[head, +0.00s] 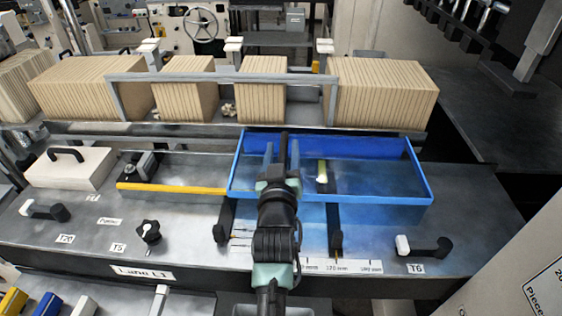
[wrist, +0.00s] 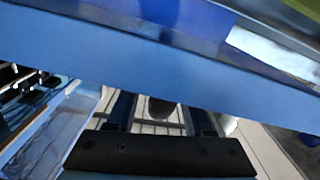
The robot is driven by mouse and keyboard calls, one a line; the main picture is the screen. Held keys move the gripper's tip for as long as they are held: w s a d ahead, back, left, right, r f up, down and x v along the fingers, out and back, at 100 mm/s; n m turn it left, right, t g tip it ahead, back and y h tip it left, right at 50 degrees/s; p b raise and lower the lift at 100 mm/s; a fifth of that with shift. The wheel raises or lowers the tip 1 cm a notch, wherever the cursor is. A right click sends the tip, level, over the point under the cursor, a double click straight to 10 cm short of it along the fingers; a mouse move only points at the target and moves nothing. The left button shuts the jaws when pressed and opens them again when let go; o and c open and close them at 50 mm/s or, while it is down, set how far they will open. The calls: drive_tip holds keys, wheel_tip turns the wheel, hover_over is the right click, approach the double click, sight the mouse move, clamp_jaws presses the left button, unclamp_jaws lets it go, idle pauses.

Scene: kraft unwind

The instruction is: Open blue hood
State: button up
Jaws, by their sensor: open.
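The blue hood (head: 420,172) is a blue-framed cover with a see-through panel, over the middle of the metal table in the head view. I cannot tell whether it is fully down. My gripper (head: 281,153) is open, its fingers pointing away from me in front of the hood's left half and overlapping it in the picture. In the wrist view, a blue bar of the hood (wrist: 130,55) crosses close to the camera, beyond my gripper (wrist: 160,108). Nothing is seen between the fingers. Contact with the hood cannot be told.
Brown kraft stacks (head: 385,92) stand behind the hood along a grey rail. A white box with a black handle (head: 70,167) sits at the left. A yellow bar (head: 170,188) lies left of the hood. Black-and-white levers (head: 424,247) and a knob (head: 149,231) stand along the front.

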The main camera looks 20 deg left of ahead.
drive_tip(key=b+v, duration=0.3)
drive_tip(key=v, duration=0.9)
drive_tip(key=shift+s, duration=0.4)
drive_tip(key=shift+d+r, duration=0.1)
drive_tip(key=shift+d, duration=0.05)
drive_tip(key=d+r+m+t+h, duration=0.1)
drive_tip(key=d+r+t, duration=0.15)
drive_tip(key=r, duration=0.85)
drive_tip(key=d+r+m+t, duration=0.15)
drive_tip(key=d+r, duration=0.25)
drive_tip(key=r, duration=0.7)
drive_tip(key=s+d+r+m+t+h, duration=0.1)
drive_tip(key=s+d+r+t+h, duration=0.1)
drive_tip(key=s+r, duration=0.3)
drive_tip(key=s+d+r+m+t+h, duration=0.2)
drive_tip(key=s+d+r+t, duration=0.2)
drive_tip(key=r, duration=1)
drive_tip(key=shift+s+d, duration=0.65)
drive_tip(key=shift+s, duration=0.3)
